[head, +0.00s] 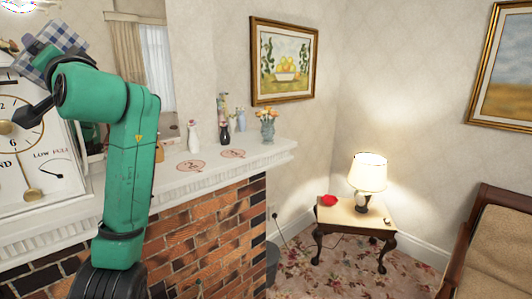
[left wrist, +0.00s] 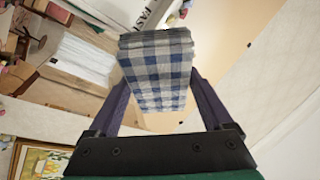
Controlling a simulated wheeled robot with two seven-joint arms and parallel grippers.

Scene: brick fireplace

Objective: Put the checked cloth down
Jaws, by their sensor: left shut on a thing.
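The blue, white and grey checked cloth (head: 64,37) shows at the top left of the head view, raised in front of the wall mirror and above the mantel. It looks like a folded, thick bundle in the left wrist view (left wrist: 158,95). My left gripper (left wrist: 157,80) is shut on the cloth, with one dark finger on each side of it. In the head view my green left arm partly hides the gripper and the lower edge of the cloth. My right gripper is in neither view.
A white mantel (head: 215,172) over brick carries a large clock-like dial (head: 30,150) at left, two round reddish mats (head: 191,166), a white bottle (head: 194,136), a dark vase (head: 225,133) and a flower vase (head: 267,127). A lamp (head: 367,175) stands on a side table.

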